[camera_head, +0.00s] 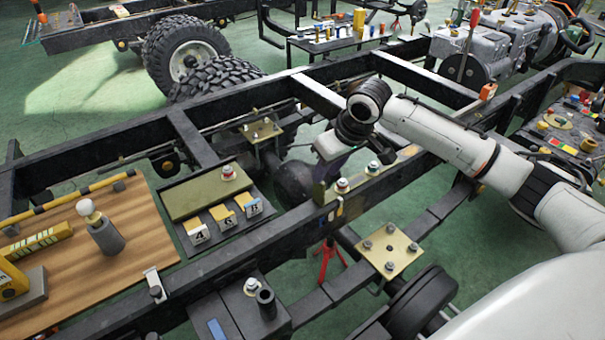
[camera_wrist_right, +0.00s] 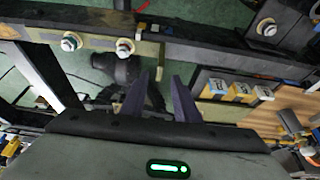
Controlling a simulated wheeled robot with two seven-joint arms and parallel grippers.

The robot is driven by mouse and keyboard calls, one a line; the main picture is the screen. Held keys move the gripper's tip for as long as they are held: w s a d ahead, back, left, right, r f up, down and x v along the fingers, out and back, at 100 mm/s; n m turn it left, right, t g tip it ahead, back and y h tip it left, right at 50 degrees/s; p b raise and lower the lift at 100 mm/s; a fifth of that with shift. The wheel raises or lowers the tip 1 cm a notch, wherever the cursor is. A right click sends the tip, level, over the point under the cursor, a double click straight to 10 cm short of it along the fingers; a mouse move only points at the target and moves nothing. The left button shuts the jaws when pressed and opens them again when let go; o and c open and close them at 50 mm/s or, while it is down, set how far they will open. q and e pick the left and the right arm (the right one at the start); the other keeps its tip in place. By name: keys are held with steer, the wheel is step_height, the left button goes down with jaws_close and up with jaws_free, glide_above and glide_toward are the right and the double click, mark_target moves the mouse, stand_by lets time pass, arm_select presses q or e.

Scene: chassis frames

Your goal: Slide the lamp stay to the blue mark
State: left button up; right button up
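My right gripper (camera_head: 325,178) hangs over the near chassis rail, beside two bolts. In the right wrist view its two dark fingers (camera_wrist_right: 160,98) are apart, with no part held between them. An olive bracket (camera_wrist_right: 151,52) sits on the rail, just beyond the fingertips; it may be the lamp stay, but I cannot tell for sure. Two bolts (camera_wrist_right: 97,44) with pale washers stand beside it. Small coloured marks show on the rail side below the gripper in the head view; which is the blue mark is unclear. My left gripper is out of view.
A wooden board (camera_head: 150,225) is further left. A tan plate (camera_head: 388,250) with bolts is nearer. A black box with a blue strip (camera_head: 217,330) is at the bottom.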

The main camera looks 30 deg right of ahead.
mark_target(314, 190)
steer(key=b+x, duration=0.1)
steer(key=x, duration=0.9)
steer(key=shift+w+f, duration=0.1)
steer(key=shift+w, duration=0.1)
jaws_close()
